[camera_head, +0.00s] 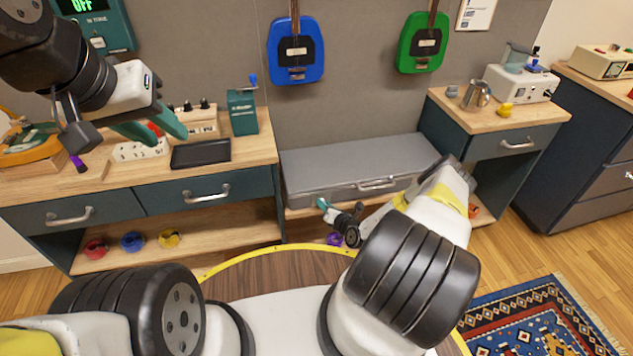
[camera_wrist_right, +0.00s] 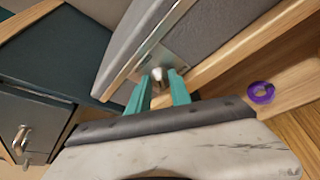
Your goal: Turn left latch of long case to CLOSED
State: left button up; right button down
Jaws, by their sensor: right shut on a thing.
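The long grey case (camera_head: 340,168) lies flat with its lid down on a low wooden shelf between two cabinets. A handle (camera_head: 377,184) is on its front. My right gripper (camera_head: 323,204) is at the left part of the case front. In the right wrist view, the teal fingers of my right gripper (camera_wrist_right: 161,85) are shut on the left latch (camera_wrist_right: 159,76), a small metal piece on the case front (camera_wrist_right: 136,48). The fingers hide part of the latch, and I cannot read its setting.
The left workbench (camera_head: 232,153) with drawers and the right cabinet (camera_head: 515,130) flank the case. A purple ring (camera_wrist_right: 261,92) lies on the wooden shelf below the case. A round wooden table with a yellow edge (camera_head: 225,262) is in front of me.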

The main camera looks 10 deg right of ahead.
jog(key=shift+a+n+h, duration=0.15)
jog(key=shift+n+h, duration=0.75)
jog(key=shift+n, duration=0.35)
jog(key=shift+a+n+h, duration=0.15)
jog(key=shift+n+h, duration=0.75)
jog(key=shift+n, duration=0.35)
jog(key=c, duration=1.2)
grip_release()
jog(key=shift+o, duration=0.2)
jog(key=shift+r, duration=0.1)
jog(key=shift+s, duration=0.1)
jog(key=v, duration=0.7)
jog(key=shift+s+r, duration=0.25)
